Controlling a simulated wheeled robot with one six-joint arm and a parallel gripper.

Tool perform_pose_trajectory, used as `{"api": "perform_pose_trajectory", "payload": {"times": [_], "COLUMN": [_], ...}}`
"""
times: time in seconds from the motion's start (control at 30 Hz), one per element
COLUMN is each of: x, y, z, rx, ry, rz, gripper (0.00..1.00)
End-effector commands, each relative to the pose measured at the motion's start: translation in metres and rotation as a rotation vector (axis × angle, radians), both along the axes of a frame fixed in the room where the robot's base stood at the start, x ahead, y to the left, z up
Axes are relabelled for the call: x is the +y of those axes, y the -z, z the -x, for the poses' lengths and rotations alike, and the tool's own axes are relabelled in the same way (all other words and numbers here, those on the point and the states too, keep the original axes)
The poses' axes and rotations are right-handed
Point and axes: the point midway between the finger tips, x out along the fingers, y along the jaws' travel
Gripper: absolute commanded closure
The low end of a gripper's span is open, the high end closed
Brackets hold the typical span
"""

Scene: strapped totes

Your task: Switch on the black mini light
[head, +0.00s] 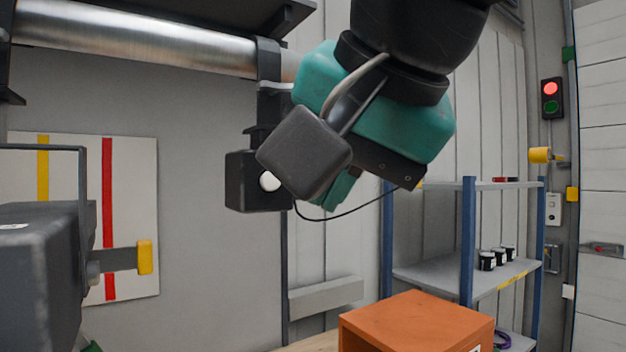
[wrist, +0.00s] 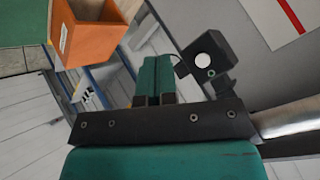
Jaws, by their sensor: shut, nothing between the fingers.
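The black mini light (head: 240,185) is a small dark box hanging by a clamp from a metal pipe. In the head view its white round face (head: 269,181) points toward my arm. It also shows in the wrist view (wrist: 221,52), with the white disc and a small greenish round spot (wrist: 211,73) below it. I cannot tell whether it is lit. My teal gripper (head: 335,192) is to the right of the light, partly hidden behind my wrist camera. In the wrist view my gripper (wrist: 155,68) is shut and empty, its fingers left of the light and apart from it.
The metal pipe (head: 135,40) runs across the upper left. A grey box with a bracket (head: 40,265) stands at the left front. An orange box (head: 415,325) is below my arm. A blue-post shelf (head: 468,240) with black jars stands at the right. A cable hangs near the gripper.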

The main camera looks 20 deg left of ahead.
Motion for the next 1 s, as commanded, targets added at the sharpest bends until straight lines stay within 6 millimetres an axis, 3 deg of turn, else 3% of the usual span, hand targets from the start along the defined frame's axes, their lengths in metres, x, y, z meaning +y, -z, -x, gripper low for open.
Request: {"api": "perform_pose_trajectory", "payload": {"times": [0.5, 1.0], "x": [0.053, 0.063], "y": [-0.002, 0.0], "z": [-0.043, -0.052], "rx": [0.001, 0.0], "ry": [-0.004, -0.004], "rz": [0.004, 0.0], "gripper": [1.0, 1.0]}}
